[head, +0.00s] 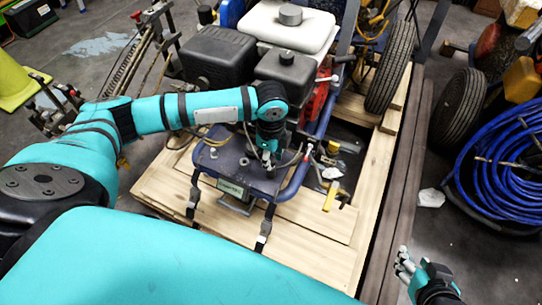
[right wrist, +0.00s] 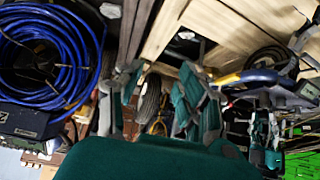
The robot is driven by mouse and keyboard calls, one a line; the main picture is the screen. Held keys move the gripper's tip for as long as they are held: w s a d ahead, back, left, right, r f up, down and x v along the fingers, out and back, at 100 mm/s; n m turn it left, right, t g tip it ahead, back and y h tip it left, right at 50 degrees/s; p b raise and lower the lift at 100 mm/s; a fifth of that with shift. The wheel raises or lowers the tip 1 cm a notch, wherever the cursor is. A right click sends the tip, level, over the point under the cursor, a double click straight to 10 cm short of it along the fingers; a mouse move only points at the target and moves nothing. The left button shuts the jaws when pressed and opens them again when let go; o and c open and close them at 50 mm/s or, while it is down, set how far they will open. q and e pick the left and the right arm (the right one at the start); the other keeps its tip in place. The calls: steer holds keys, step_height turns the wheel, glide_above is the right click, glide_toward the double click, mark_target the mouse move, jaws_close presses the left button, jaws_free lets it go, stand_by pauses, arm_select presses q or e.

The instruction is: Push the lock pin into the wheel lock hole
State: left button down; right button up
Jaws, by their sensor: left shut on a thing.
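The line striper carries a blue plate (head: 236,165) at its near end, above a wooden pallet. My left gripper (head: 269,160) points down at this plate and is shut on a small part hidden beneath its fingers. I cannot make out the lock pin or the wheel lock hole; the gripper and plate cover that spot. My right gripper (head: 405,265) is at the lower right of the head view, away from the machine. In the right wrist view its fingers (right wrist: 160,100) are spread apart with nothing held between them.
The pallet's planks (head: 300,225) lie under the machine. A yellow-handled tool (head: 331,195) lies right of the plate. A coiled blue hose (head: 505,165) and a black wheel (head: 459,107) stand at the right. Grey floor between pallet and hose is mostly clear.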

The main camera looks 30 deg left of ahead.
arm_select(q)
steer(key=shift+r+p, duration=0.25)
steer(key=shift+p, duration=0.25)
arm_select(e)
steer(key=shift+s+d+f+g, duration=0.25)
steer(key=shift+s+g, duration=0.1)
steer(key=shift+s, duration=0.3)
steer(key=shift+s+d+f+g, duration=0.25)
steer(key=shift+s+g, duration=0.15)
steer(key=shift+s, duration=0.25)
steer(key=shift+s+d+f+g, duration=0.15)
steer(key=shift+s+f+g, duration=0.15)
steer(key=shift+s, duration=0.35)
arm_select(q)
steer(key=shift+r+p, duration=0.25)
steer(key=shift+p, duration=0.25)
arm_select(e)
steer(key=shift+s+d+f+g+h, duration=0.1)
steer(key=shift+s+d+g+h, duration=0.1)
steer(key=shift+s+g, duration=0.35)
steer(key=shift+s+d+f+g+h, duration=0.1)
steer(key=shift+s+d+g+h, duration=0.1)
steer(key=shift+s, duration=0.6)
steer(key=shift+s+d+f+g+h, duration=0.1)
steer(key=shift+s+d+g, duration=0.1)
steer(key=shift+s+g, duration=0.35)
steer(key=shift+s, duration=0.15)
